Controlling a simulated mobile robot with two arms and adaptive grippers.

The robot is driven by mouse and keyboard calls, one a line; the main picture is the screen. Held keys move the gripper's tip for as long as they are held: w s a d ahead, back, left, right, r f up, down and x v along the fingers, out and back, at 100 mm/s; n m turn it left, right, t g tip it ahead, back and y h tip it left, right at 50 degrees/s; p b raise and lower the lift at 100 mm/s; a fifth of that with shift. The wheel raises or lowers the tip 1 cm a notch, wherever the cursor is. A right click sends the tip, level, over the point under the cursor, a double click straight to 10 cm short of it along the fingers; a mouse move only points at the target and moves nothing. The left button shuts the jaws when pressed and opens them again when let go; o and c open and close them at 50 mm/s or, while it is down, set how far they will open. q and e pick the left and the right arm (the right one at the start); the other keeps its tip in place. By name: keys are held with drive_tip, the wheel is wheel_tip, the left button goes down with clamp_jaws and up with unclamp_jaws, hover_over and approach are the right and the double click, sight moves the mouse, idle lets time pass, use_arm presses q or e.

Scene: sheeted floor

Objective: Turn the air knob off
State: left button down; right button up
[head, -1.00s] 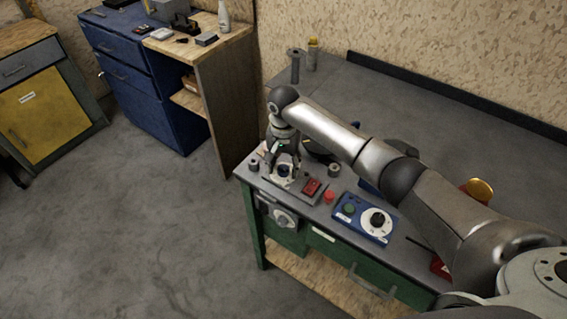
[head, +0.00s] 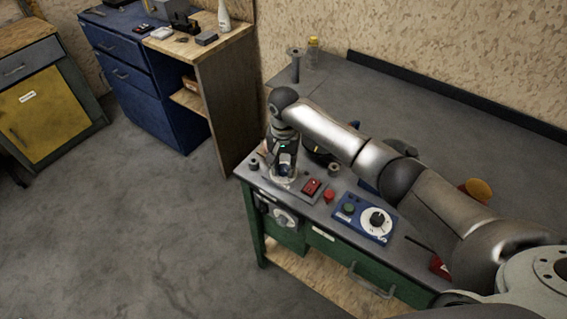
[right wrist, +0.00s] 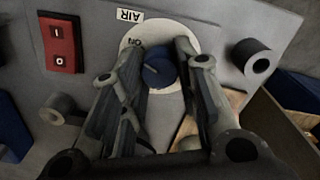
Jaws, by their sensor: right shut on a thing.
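The air knob (right wrist: 158,72) is a round blue knob with a pale line, on a round white plate (right wrist: 185,34) labelled AIR, in the right wrist view. Lettering on the plate beside the knob is partly covered by a finger. I cannot tell exactly which marking the line points to. My right gripper (right wrist: 162,62) is shut on the knob, with one finger on either side of it. In the head view the right gripper (head: 286,160) points down at the near left corner of the green bench. My left gripper is not in view.
A red rocker switch (right wrist: 61,42) and dark round posts (right wrist: 254,60) stand close to the knob. A red button (head: 329,196) and a blue box with a black dial (head: 377,219) lie to the right on the bench top (head: 455,115). Open floor is at the left.

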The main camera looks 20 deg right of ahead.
drive_tip(key=shift+r+n+p, duration=0.25)
drive_tip(key=shift+n+p, duration=0.6)
drive_tip(key=shift+n, duration=0.05)
drive_tip(key=n+p, duration=0.1)
drive_tip(key=n, duration=0.1)
drive_tip(key=shift+n+p, duration=0.3)
drive_tip(key=shift+p, duration=0.05)
drive_tip(key=n+p, duration=0.1)
drive_tip(key=n, duration=0.1)
drive_tip(key=shift+f+n, duration=0.1)
drive_tip(key=shift+n, duration=0.3)
drive_tip(key=n+p, duration=0.1)
drive_tip(key=n, duration=0.1)
drive_tip(key=shift+a+n, duration=0.1)
drive_tip(key=shift+n, duration=0.3)
drive_tip(key=n, duration=0.2)
drive_tip(key=shift+n, duration=0.3)
drive_tip(key=n+p, duration=0.1)
drive_tip(key=n, duration=0.2)
drive_tip(key=shift+n, duration=0.3)
drive_tip(key=n, duration=0.3)
drive_tip(key=shift+n, duration=2)
